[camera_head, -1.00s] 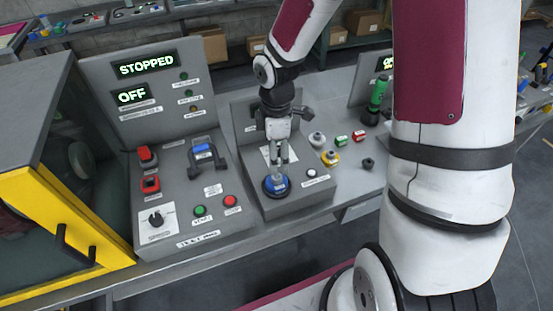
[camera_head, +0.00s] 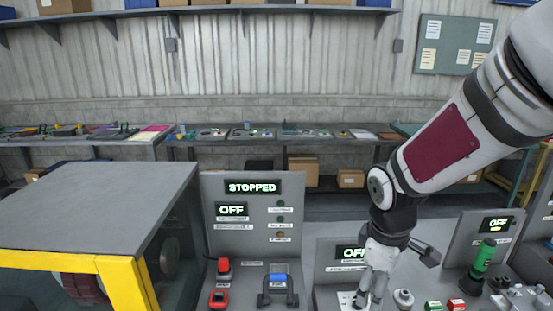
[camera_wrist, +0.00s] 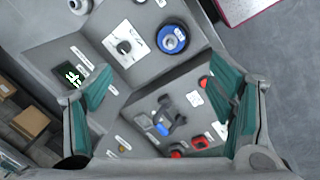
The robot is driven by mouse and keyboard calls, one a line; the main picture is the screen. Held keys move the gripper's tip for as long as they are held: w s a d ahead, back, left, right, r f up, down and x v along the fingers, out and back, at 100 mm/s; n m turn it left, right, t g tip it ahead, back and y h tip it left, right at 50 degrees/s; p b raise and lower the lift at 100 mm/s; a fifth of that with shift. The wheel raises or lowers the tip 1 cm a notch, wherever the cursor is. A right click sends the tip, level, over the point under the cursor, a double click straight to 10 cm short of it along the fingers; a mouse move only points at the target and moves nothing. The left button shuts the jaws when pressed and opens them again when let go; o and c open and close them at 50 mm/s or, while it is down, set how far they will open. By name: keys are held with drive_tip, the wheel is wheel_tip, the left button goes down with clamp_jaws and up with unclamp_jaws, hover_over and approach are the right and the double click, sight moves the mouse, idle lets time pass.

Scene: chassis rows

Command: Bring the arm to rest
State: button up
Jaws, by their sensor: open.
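My arm reaches down from the upper right in the head view. My gripper (camera_head: 364,302) hangs in front of the middle panel, its fingers near the bottom edge of the picture. In the wrist view, my gripper (camera_wrist: 165,103) shows two green-padded fingers spread wide with nothing between them. Below them, a grey console (camera_wrist: 190,78) carries a round blue knob (camera_wrist: 172,38), a black dial on a white plate (camera_wrist: 124,46) and a blue-handled lever (camera_wrist: 162,129). The fingers look clear of these controls.
The left panel display (camera_head: 252,187) reads STOPPED, and one below (camera_head: 232,209) reads OFF. A yellow-framed grey cabinet (camera_head: 100,215) stands left. A green cylinder (camera_head: 485,255) stands right of my gripper. A long bench (camera_head: 210,142) runs along the back wall.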

drive_tip(key=s+a+r+m+t+y, duration=0.1)
drive_tip(key=s+r+m+t, duration=0.3)
drive_tip(key=s+r+m, duration=0.6)
drive_tip(key=shift+s+a+r, duration=0.25)
drive_tip(key=shift+s+r, duration=2.4)
drive_tip(key=shift+r, duration=0.1)
